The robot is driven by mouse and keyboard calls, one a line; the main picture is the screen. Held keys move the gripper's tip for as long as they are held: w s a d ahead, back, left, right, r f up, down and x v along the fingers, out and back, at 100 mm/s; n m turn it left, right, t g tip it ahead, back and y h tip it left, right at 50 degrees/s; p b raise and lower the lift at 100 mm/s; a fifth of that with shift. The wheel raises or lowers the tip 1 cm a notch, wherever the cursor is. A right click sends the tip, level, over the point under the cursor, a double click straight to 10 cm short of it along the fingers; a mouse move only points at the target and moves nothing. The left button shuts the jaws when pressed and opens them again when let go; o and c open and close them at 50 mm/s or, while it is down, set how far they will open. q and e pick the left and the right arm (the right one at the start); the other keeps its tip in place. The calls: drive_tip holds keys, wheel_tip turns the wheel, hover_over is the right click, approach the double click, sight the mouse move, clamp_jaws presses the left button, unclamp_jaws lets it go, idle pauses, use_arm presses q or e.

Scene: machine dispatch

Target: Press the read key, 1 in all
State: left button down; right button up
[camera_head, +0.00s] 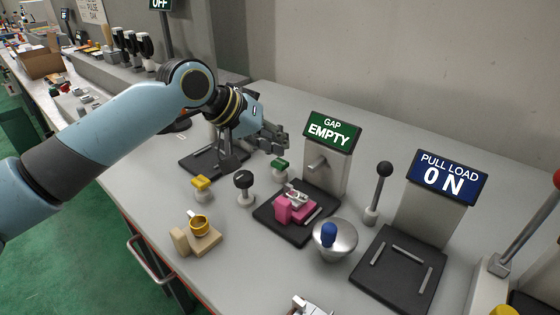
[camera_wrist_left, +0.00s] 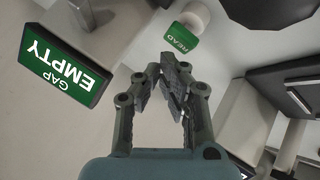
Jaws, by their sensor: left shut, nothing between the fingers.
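The read key is a green-topped key on a pale round base. It stands in the head view (camera_head: 280,164) just behind the pink piece, left of the gap sign. In the left wrist view its green face (camera_wrist_left: 181,38) shows the word READ, just beyond my fingertips. My left gripper (camera_head: 281,138) is shut and empty, above and slightly behind the key in the head view. In the left wrist view its fingertips (camera_wrist_left: 175,64) come together close below the key's face in the picture; I cannot tell whether they touch it. My right gripper is not in view.
A green sign (camera_head: 332,131) reads GAP EMPTY, and a blue sign (camera_head: 447,178) reads PULL LOAD ON. A pink piece (camera_head: 283,212) sits on a dark plate.

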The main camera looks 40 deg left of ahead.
sight(278, 160)
use_arm(q)
drive_tip(key=shift+f, duration=0.1)
drive_tip(key=shift+f, duration=0.3)
drive_tip(key=shift+f, duration=0.65)
idle(1.0)
drive_tip(key=shift+r+p, duration=1.1)
drive_tip(key=shift+p, duration=0.2)
wheel_tip(278, 160, up, 5)
drive_tip(key=p, duration=0.6)
